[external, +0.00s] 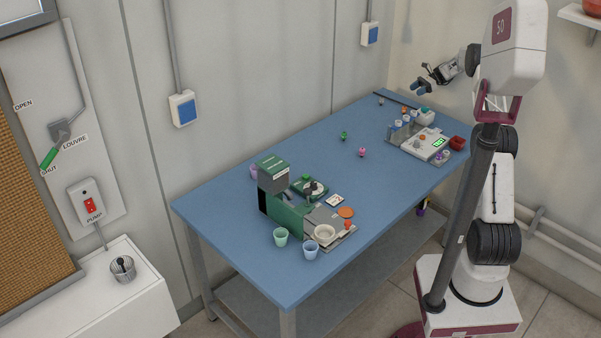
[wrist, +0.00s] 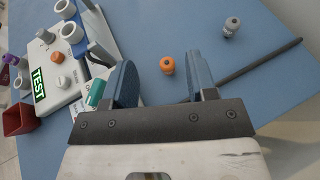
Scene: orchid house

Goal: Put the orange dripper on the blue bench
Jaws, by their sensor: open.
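In the wrist view a small orange dripper (wrist: 167,65) stands on the blue bench (wrist: 265,78), seen beyond and between my fingers. Another small orange piece (wrist: 58,56) sits on the white TEST device (wrist: 42,88), left of my fingers.
A tube rack (wrist: 100,42) and dark red box (wrist: 20,118) are beside the device. A grey dripper (wrist: 231,26) and dark rod (wrist: 245,73) lie to the right. A green machine (external: 285,212) and cups (external: 281,237) occupy the near end. The middle bench is mostly clear.

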